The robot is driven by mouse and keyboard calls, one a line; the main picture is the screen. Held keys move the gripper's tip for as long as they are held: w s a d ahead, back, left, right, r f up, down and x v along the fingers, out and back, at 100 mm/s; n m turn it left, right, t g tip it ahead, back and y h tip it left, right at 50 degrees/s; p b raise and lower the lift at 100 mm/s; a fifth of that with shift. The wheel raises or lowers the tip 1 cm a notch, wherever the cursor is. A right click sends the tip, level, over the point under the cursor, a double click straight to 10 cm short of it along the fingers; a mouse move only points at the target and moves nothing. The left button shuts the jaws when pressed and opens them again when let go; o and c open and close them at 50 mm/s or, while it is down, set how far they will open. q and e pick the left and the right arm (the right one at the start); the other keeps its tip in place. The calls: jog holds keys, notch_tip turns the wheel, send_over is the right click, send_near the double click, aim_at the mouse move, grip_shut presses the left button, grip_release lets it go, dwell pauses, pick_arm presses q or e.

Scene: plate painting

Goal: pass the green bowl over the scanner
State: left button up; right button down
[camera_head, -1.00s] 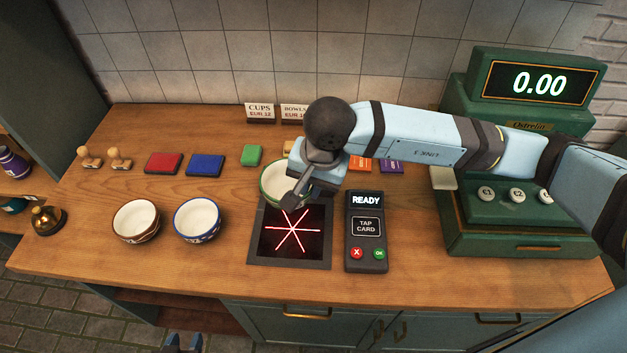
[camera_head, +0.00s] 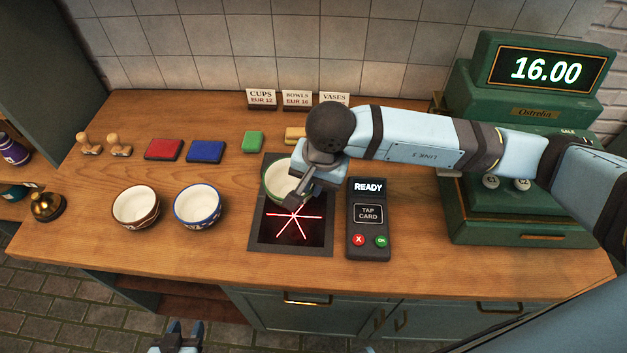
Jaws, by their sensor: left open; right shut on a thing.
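The green bowl (camera_head: 276,184), white inside with a green rim, is over the back part of the scanner (camera_head: 262,236). The scanner is a dark square plate with glowing red crossed lines. My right gripper (camera_head: 297,192) is shut on the bowl's right side, and the gripper and arm hide part of it. I cannot tell how far the bowl is above the plate. My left gripper (camera_head: 184,330) is at the bottom edge, open and empty, in front of the counter. The register display (camera_head: 546,69) reads 16.00.
A brown-rimmed bowl (camera_head: 136,207) and a blue-rimmed bowl (camera_head: 198,207) stand left of the scanner. A card terminal (camera_head: 368,222) showing READY stands close on its right.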

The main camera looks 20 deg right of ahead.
jog(key=shift+r+p, duration=0.65)
jog(key=shift+r, duration=1.9)
